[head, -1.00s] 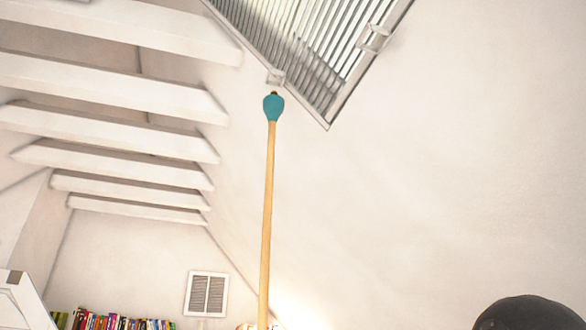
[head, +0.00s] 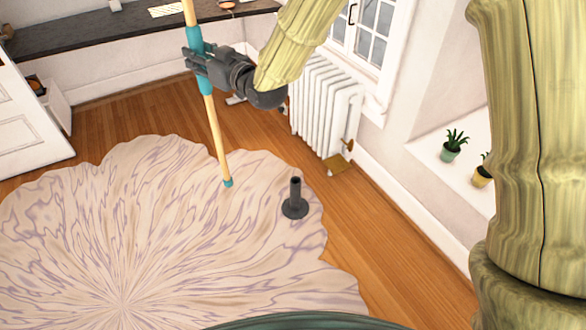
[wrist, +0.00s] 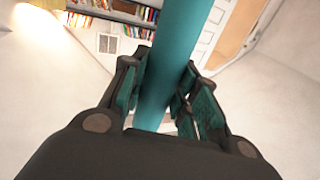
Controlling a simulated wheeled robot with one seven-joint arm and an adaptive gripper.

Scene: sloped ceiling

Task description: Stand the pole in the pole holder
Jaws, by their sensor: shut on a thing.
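The pole (head: 216,135) is pale wood with a teal grip and a small teal foot. It hangs nearly upright, its top leaning slightly left, and its upper end is cut off in the head view. My gripper (head: 193,62) is shut around the teal grip, which also fills the middle of the wrist view (wrist: 178,60). The pole holder (head: 295,208) is a dark round base with a short upright tube, standing on the rug's right part. The pole's foot is to the left of the tube and apart from it. Whether the foot touches the rug I cannot tell.
A pale scalloped rug (head: 110,230) covers much of the wood floor (head: 350,235). A white radiator (head: 325,105) stands behind the holder. Plants (head: 453,145) sit on a right-hand ledge. A dark counter (head: 90,33) runs along the back. The rug around the holder is clear.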

